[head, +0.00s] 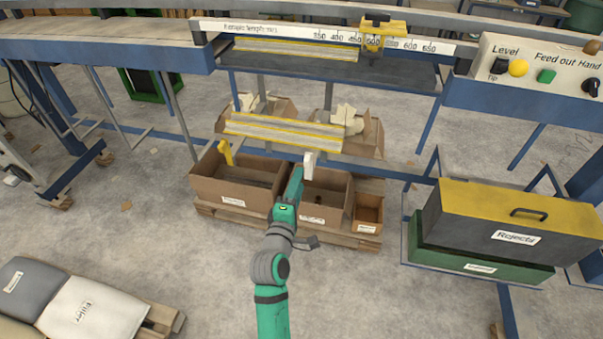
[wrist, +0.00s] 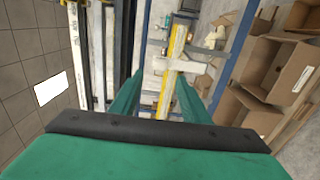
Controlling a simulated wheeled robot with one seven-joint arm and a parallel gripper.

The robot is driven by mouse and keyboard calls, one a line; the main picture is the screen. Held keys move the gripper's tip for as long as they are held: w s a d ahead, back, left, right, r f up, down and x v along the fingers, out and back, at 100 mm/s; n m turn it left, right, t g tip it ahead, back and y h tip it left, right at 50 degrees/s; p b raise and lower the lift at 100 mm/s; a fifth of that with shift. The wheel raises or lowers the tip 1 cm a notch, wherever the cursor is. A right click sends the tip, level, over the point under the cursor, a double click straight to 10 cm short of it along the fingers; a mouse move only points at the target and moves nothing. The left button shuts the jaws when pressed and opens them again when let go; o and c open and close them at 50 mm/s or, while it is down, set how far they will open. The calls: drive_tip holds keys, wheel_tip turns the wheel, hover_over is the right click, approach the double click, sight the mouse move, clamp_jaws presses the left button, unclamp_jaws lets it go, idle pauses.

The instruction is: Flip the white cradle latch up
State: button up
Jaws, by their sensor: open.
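The white cradle latch (head: 309,165) hangs down from the front edge of the cradle, toward its right end. The cradle (head: 285,130) holds long strips with yellow edges. In the wrist view the white latch (wrist: 174,66) is a pale piece crossing the yellow-edged strip, ahead of the fingers. My gripper (head: 299,172) is just left of and below the latch in the head view. In the wrist view my gripper (wrist: 158,88) has its two green fingers apart, with nothing held between them. I cannot tell whether a finger touches the latch.
A yellow latch (head: 226,152) hangs at the cradle's left end. Cardboard boxes (head: 235,190) stand on a pallet below. A Rejects box (head: 510,235) stands at right. The machine's ruled rail (head: 290,33) with a yellow stop (head: 382,30) runs above the cradle.

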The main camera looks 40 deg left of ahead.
drive_tip(key=shift+v, duration=1.75)
drive_tip(key=s+d+f+m+h, duration=0.1)
drive_tip(key=s+d+f+m, duration=0.45)
drive_tip(key=d, duration=0.35)
drive_tip(key=s+d+f+m+h, duration=0.2)
drive_tip(key=s+d+f+m, duration=0.35)
drive_tip(key=d, duration=0.25)
drive_tip(key=s+d+r+m+g+h, duration=0.1)
drive_tip(key=s+d+m+h, duration=0.3)
drive_tip(key=s+d+m, duration=0.8)
drive_tip(key=s+d, duration=0.6)
drive_tip(key=shift+s, duration=0.2)
drive_tip(key=shift+d+r, duration=0.1)
